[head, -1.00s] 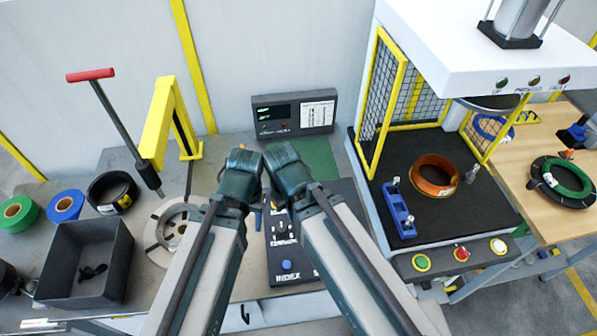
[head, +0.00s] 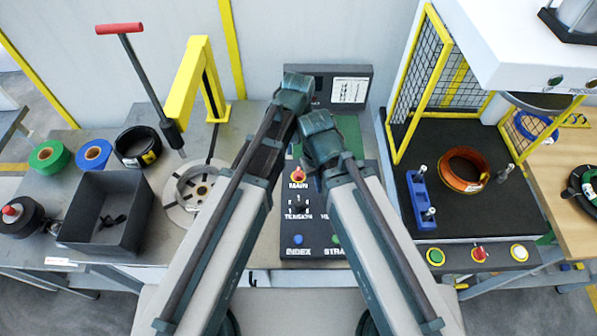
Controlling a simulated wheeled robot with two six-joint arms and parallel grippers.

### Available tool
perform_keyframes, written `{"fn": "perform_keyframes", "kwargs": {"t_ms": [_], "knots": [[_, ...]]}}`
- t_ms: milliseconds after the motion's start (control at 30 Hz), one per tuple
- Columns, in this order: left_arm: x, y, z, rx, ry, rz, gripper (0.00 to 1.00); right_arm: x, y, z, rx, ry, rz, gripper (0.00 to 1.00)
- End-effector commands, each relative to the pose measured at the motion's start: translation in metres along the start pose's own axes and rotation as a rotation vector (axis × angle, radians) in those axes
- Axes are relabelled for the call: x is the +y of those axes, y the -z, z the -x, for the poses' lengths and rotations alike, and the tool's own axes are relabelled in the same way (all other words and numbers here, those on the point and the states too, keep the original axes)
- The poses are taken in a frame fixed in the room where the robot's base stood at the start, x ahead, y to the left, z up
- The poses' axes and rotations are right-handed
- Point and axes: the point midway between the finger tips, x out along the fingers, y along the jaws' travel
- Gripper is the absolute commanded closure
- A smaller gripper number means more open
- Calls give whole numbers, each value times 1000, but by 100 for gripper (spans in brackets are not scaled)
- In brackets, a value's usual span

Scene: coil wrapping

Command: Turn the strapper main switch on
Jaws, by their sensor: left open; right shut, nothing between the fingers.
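The strapper control panel (head: 316,228) is black, with labels MAIN, TENSION and INDEX readable in the head view. The main switch (head: 297,175) is a red knob with a yellow base above the word MAIN. Which way it is set is too small to tell. My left gripper (head: 293,92) is beyond the panel in the picture, in front of the display unit; it is open, its fingertips hard to make out. My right gripper (head: 318,130) is just up and right of the main switch, shut and empty. The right arm covers the panel's right part.
A display unit (head: 351,85) stands at the back. A yellow post (head: 188,80) and a red-handled lever (head: 142,75) stand left, near a dark bin (head: 83,235) and tape rolls. A press with a yellow mesh guard (head: 425,75) holds an orange coil (head: 463,170) at right.

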Motion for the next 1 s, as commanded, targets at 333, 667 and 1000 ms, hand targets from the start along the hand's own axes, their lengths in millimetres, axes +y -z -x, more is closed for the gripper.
{"fn": "perform_keyframes", "kwargs": {"t_ms": [333, 667, 1000], "knots": [[0, 0, -56, 0, 0, -1, 51, -5, 3, -56, 0, 0, 0, 100], [0, 0, -101, 0, 0, -1, 51, -10, 6, -100, 0, 0, -1, 100], [0, 0, -112, 0, 0, -1, 51, -10, 6, -111, 0, 0, -1, 100]]}}
